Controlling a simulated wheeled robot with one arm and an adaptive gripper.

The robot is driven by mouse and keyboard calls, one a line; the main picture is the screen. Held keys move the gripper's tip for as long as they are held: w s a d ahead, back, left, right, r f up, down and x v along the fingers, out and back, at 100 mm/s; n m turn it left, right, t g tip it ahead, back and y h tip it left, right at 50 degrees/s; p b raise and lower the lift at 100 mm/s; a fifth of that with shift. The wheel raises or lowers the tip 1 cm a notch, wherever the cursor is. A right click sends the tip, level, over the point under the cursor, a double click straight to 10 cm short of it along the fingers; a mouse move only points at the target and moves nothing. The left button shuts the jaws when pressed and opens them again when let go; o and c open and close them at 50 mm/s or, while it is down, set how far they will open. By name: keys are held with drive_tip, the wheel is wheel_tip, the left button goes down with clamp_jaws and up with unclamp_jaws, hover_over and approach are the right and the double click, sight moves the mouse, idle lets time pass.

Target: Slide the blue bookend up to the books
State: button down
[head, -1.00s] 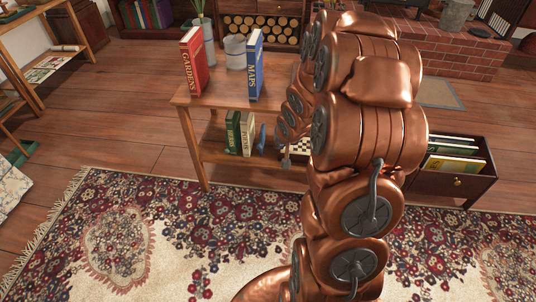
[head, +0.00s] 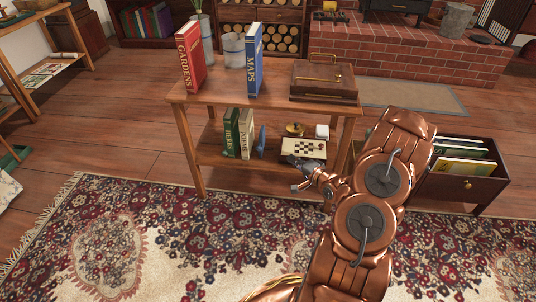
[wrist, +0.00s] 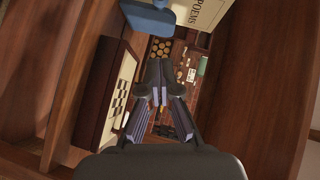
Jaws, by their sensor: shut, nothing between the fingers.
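The blue bookend (head: 261,141) stands upright on the lower shelf of the small wooden table, just right of the books. The books are a green one marked HERBS (head: 231,132) and a pale-fronted one marked POEMS (head: 246,133), upright side by side. A small gap seems to lie between POEMS and the bookend. My gripper (head: 293,165) is low at the shelf's front, right of the bookend and apart from it. In the wrist view its fingers (wrist: 160,98) are together and empty; the bookend (wrist: 150,18) and POEMS (wrist: 203,10) show at the top edge.

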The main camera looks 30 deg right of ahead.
drive_tip(key=b, duration=0.4)
approach(261, 145)
drive_tip(key=w+d, duration=0.2)
drive_tip(key=shift+w+a+f+b, duration=0.35)
drive_tip(key=shift+w+a+f, duration=0.15)
drive_tip(key=shift+w, duration=0.25)
drive_tip(key=shift+w+a+f+b, duration=0.1)
drive_tip(key=shift+w+a+b, duration=0.25)
drive_tip(key=shift+w+a, duration=0.35)
drive_tip(key=shift+a, duration=0.1)
